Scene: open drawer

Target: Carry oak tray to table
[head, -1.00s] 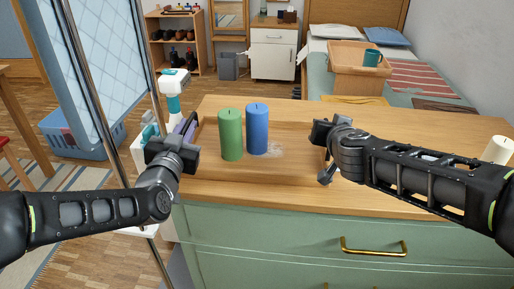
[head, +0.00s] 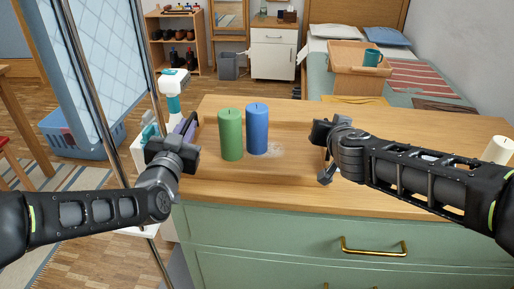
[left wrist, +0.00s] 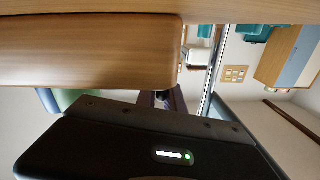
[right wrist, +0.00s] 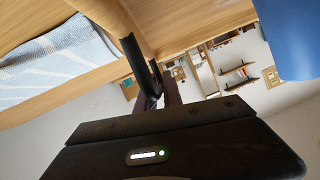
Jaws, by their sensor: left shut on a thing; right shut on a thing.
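The oak tray (head: 255,176) is at the top of the green dresser, between my two grippers. I cannot tell whether it touches the dresser top. A green candle (head: 231,135) and a blue candle (head: 257,129) stand upright in it. My left gripper (head: 187,142) is shut on the tray's left side. My right gripper (head: 322,150) is shut on its right side, and the fingers are partly hidden. Pale tray wood (left wrist: 90,50) fills the top of the left wrist view. The blue candle also shows in the right wrist view (right wrist: 290,35).
The green dresser (head: 290,235) has a brass handle. A cream candle (head: 499,149) stands at its right end. A wooden table leg (head: 25,125) and red stool (head: 8,150) are at the far left.

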